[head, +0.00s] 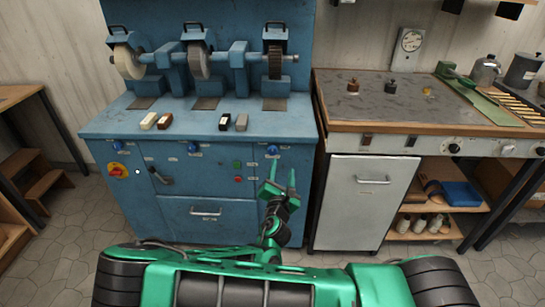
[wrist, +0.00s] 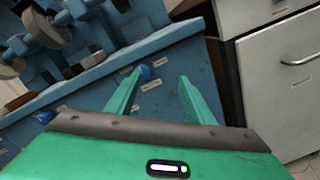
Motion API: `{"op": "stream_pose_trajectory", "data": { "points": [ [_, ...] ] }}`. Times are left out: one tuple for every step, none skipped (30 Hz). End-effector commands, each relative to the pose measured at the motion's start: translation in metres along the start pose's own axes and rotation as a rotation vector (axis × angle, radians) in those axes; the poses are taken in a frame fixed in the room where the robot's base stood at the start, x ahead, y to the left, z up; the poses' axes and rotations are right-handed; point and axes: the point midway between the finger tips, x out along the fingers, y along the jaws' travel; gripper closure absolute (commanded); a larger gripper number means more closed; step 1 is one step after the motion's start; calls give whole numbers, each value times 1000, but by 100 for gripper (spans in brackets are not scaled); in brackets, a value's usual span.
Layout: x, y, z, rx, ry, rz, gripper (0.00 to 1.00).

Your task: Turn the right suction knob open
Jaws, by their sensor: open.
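The right suction knob (head: 272,150) is a small blue knob on the blue machine's front panel, at the panel's right end. In the wrist view the knob (wrist: 145,72) shows just right of the left fingertip, between the two fingers. My gripper (head: 282,172) is open and empty in front of the panel, just below and right of the knob in the head view. In the wrist view its green fingers (wrist: 160,80) are spread apart. I cannot tell whether a finger touches the knob. The knob's turn position is too small to read.
Other blue knobs sit at the panel's middle (head: 194,147) and left (head: 117,145). A red-on-yellow switch (head: 118,170), a lever (head: 160,177) and a red button (head: 238,179) are on the same front. A drawer (head: 205,212) lies below. A white cabinet (head: 351,203) stands right.

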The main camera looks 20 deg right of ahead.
Motion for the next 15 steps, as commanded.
{"op": "stream_pose_trajectory", "data": {
  "points": [
    [-3,8,-8,-35,14,39,52],
    [-5,12,-12,-49,22,56,52],
    [-6,16,-16,-66,30,74,52],
    [-8,19,-19,-76,35,85,52],
    [-8,21,-21,-83,38,94,52],
    [-8,23,-22,-90,41,102,52],
    [-7,24,-23,-93,43,106,52],
    [-6,24,-24,-95,44,108,52],
    [-3,24,-24,-96,44,108,52],
    [0,24,-24,-95,44,107,52],
    [4,25,-24,-93,43,106,52],
    [10,25,-24,-93,42,106,52],
    [14,26,-24,-93,42,106,52],
    [19,26,-24,-93,42,107,52],
    [27,27,-25,-91,42,106,52]
  ]
}}
